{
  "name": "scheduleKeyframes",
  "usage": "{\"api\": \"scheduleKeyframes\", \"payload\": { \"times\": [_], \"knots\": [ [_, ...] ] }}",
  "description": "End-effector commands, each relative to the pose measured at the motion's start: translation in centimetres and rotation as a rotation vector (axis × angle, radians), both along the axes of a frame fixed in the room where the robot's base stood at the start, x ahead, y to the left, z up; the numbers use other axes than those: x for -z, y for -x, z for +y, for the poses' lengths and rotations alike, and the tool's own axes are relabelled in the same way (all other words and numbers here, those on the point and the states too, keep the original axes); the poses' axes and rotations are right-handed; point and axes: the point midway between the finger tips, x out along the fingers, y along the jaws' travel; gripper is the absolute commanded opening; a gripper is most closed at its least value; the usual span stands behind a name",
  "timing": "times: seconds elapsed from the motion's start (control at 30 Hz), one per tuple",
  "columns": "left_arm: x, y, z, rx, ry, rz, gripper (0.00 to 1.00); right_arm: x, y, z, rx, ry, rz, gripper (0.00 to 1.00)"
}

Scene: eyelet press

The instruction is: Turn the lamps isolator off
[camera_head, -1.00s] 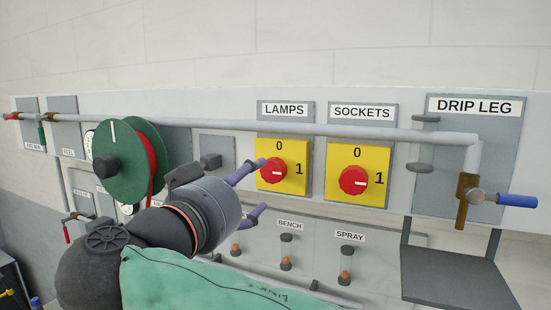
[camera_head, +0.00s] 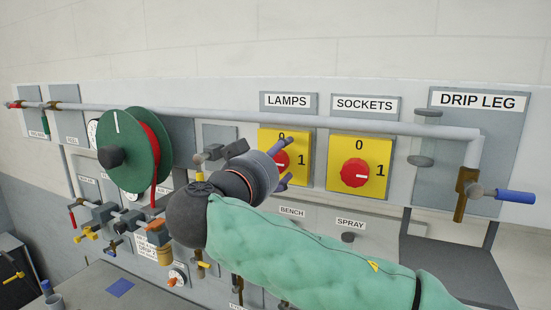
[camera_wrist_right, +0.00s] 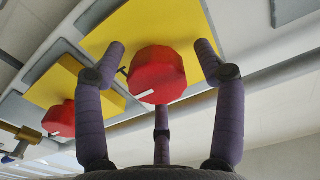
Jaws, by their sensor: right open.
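The lamps isolator is a red knob (camera_head: 282,161) on a yellow plate (camera_head: 298,136) below the LAMPS label (camera_head: 287,101). My right gripper (camera_head: 286,160) is in front of it and hides part of the knob and plate. In the right wrist view the lamps knob (camera_wrist_right: 157,73) sits between the spread purple fingers of the open right gripper (camera_wrist_right: 160,62). I cannot tell whether any finger touches it. Its white mark points to the lower left there, like the mark on the neighbouring knob. My left gripper is not in view.
The sockets isolator (camera_head: 355,173) stands close on the right and also shows in the wrist view (camera_wrist_right: 58,118). A pipe (camera_head: 330,124) runs above both. A green hose reel (camera_head: 128,150) is on the left, the drip-leg valve (camera_head: 468,190) on the right.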

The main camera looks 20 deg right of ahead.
Motion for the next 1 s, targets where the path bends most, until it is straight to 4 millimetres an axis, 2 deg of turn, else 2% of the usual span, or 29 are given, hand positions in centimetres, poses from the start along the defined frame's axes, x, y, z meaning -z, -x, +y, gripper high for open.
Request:
{"api": "scheduleKeyframes", "payload": {
  "times": [0.13, 0.3, 0.33, 0.73, 1.0],
  "knots": [
    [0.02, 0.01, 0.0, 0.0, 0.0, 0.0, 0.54, 0.01, 0.01, 0.02, 0.0, 0.0, 0.0, 0.7],
    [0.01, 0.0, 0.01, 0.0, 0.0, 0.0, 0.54, -0.02, 0.0, 0.04, -0.001, 0.001, -0.001, 0.22],
    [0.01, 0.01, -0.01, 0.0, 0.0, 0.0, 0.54, -0.04, 0.01, 0.04, -0.001, 0.001, -0.001, 0.15],
    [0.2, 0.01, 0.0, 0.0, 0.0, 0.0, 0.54, -0.34, 0.06, -0.04, -0.001, 0.028, 0.023, 0.15],
    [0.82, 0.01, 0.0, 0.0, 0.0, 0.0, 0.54, -0.41, 0.04, -0.02, -0.002, 0.139, 0.144, 0.15]
  ]
}}
